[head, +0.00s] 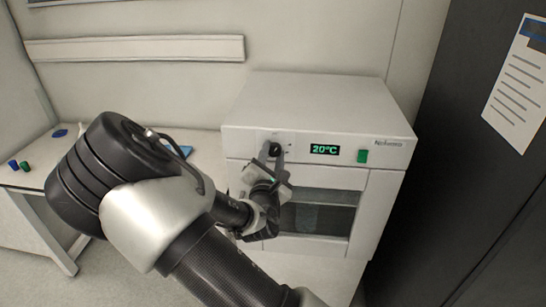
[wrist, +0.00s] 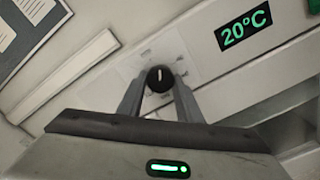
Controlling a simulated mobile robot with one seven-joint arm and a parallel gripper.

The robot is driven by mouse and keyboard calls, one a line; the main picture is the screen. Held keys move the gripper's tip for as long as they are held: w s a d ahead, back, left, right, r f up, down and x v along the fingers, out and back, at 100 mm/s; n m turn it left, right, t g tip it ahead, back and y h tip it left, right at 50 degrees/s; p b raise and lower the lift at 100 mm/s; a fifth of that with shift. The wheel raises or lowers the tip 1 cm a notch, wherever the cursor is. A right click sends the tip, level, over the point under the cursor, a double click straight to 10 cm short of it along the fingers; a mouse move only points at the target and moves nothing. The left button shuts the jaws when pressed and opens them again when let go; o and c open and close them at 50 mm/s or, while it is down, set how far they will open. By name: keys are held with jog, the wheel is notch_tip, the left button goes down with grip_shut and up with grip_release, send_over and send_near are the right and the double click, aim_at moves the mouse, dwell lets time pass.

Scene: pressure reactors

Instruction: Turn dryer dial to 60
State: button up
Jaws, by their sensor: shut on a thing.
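The dryer (head: 318,103) is a white box with a front control strip and a windowed door. Its black dial (wrist: 160,79) has a white pointer mark that looks nearly upright in the wrist view; it also shows in the head view (head: 275,149), partly covered by my gripper. The green display (head: 324,149) reads 20°C; it reads the same in the wrist view (wrist: 244,28). My gripper (wrist: 159,92) is at the dryer's front, its two fingers on either side of the dial and shut on it.
A green switch (head: 362,156) sits right of the display. The door window (head: 318,219) lies below the controls. A dark cabinet (head: 450,150) with a paper sheet (head: 517,80) stands close on the right. Small blue and green items lie on the left bench (head: 40,170).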

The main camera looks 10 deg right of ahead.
jog(key=m+b, duration=0.1)
jog(key=m, duration=0.3)
jog(key=shift+m, duration=0.4)
jog(key=m+b, duration=0.2)
jog(key=m, duration=0.2)
jog(key=shift+r, duration=0.1)
jog(key=m+b, duration=0.3)
jog(key=m, duration=0.2)
jog(key=shift+m, duration=0.4)
jog(key=shift+r+m+b, duration=0.2)
jog(key=shift+m+b, duration=0.9)
jog(key=shift+m, duration=0.6)
jog(key=o, duration=1)
jog(key=shift+o, duration=0.2)
jog(key=shift+f, duration=0.1)
